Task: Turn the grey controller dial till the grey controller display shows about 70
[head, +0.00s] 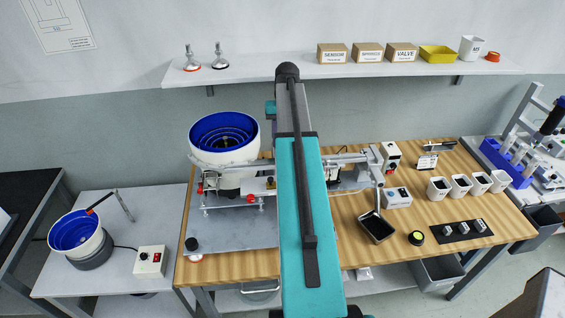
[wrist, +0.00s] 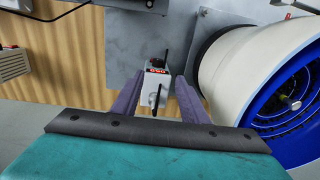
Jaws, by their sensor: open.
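The grey controller (wrist: 152,76) shows in the wrist view as a small pale box between my gripper's fingers. Its display (wrist: 156,70) has lit red digits, too small to read surely. Its dial (wrist: 156,97) is a dark, narrow knob on the face below the display, seen between the two purple fingers. My gripper (wrist: 159,84) is open, with a finger on each side of the dial and gaps showing to both. I cannot tell how far the fingertips are from it in depth. In the head view my arm hides my gripper and I cannot make out this controller.
A white feeder bowl with blue inside (head: 222,140) stands left of my arm; it is close on the right in the wrist view (wrist: 255,75). A wooden bench (head: 350,255) carries a black tray (head: 376,228), white cups and other control boxes. A shelf (head: 250,72) runs behind.

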